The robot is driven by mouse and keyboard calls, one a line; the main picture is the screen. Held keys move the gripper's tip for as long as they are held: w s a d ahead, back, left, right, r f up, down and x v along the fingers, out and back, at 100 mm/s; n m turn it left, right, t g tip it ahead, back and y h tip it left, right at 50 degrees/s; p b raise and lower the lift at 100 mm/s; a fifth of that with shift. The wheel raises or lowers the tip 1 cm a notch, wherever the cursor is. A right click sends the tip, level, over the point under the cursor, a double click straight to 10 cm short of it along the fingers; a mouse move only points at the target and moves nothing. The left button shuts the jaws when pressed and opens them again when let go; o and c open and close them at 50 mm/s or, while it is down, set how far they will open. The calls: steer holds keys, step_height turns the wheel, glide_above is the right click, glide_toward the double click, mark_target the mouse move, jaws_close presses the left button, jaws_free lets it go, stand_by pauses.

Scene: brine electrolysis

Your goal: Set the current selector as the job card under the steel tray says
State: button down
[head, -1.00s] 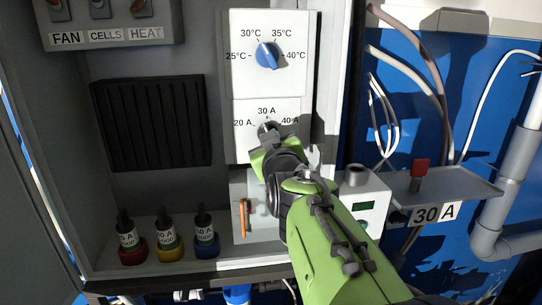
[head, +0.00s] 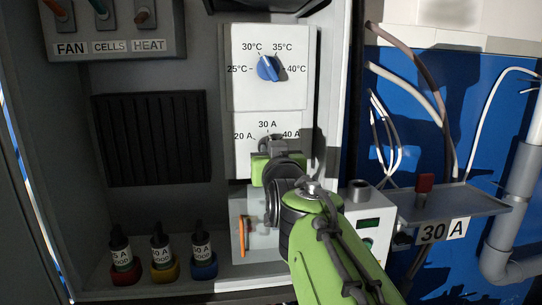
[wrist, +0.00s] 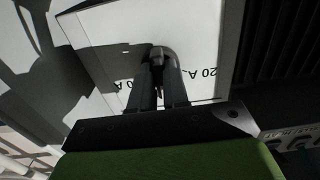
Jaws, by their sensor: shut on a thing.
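The current selector (wrist: 160,52) is a small dark knob on the white lower panel (head: 241,155), marked 20 A, 30 A and 40 A. My gripper (head: 271,142) is shut on this knob, below the 30 A mark. In the wrist view my gripper (wrist: 160,78) has one finger on each side of it. The fingers mostly hide the knob in the head view, so I cannot tell exactly which mark it points to. The job card (head: 441,231) hangs under the front edge of the steel tray (head: 470,199) at right and reads 30 A.
A blue temperature knob (head: 268,68) sits just above, pointing between 30 and 35°C. Fan, cells and heat switches (head: 100,45) are at upper left. A white device (head: 372,215) stands close to my arm.

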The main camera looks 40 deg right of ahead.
steer(key=c, duration=1.1)
jaws_free()
steer(key=b+v, duration=0.2)
steer(key=v, duration=1.3)
steer(key=shift+s+a, duration=0.25)
steer(key=shift+a, duration=0.05)
